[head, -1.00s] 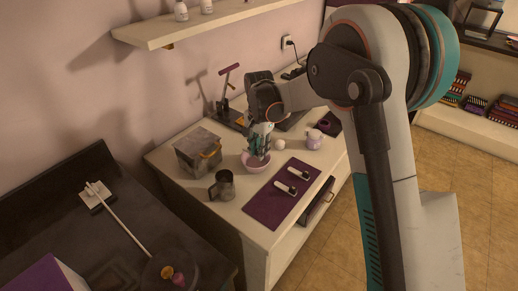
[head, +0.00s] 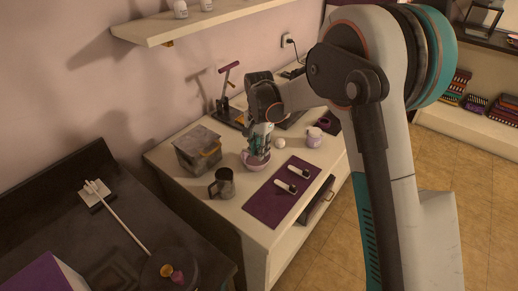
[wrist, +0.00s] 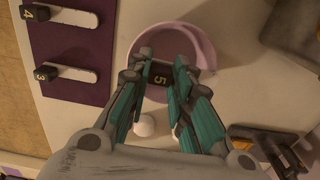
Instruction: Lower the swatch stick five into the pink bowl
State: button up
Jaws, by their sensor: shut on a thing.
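The pink bowl (head: 257,167) stands on the white cabinet top, and its round rim shows in the wrist view (wrist: 208,50). My gripper (wrist: 163,66) is shut on swatch stick five (wrist: 159,78), whose black end with a yellow 5 shows between the fingers. In the wrist view the stick and fingertips overlap the bowl's opening. In the head view my gripper (head: 259,148) is directly over the bowl, with its fingertips at or inside the rim. The stick's lower part is hidden, and I cannot tell whether it touches the bowl.
A purple mat (head: 268,207) with sticks three (wrist: 65,74) and four (wrist: 60,19) lies beside the bowl. A grey mug (head: 223,184), a grey box (head: 198,150), a white ball (head: 280,143) and a lilac jar (head: 314,137) stand close around it.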

jog(key=o, duration=0.8)
jog(key=shift+o, duration=0.2)
notch_tip(320, 180, up, 12)
jog(key=s+d+r+n+t, duration=0.2)
jog(key=s+d+r, duration=0.4)
jog(key=s+d+r+n+t, duration=0.2)
jog(key=s+d, duration=0.3)
jog(key=s, duration=0.3)
jog(key=s+d+r+n+t, duration=0.1)
jog(key=s+d+r, duration=0.1)
jog(key=s+d, duration=0.45)
jog(key=s+d+f+n+t, duration=0.2)
jog(key=s+f, duration=0.2)
jog(key=s, duration=0.7)
jog(key=shift+d+f+n, duration=0.2)
jog(key=shift+f+n, duration=0.1)
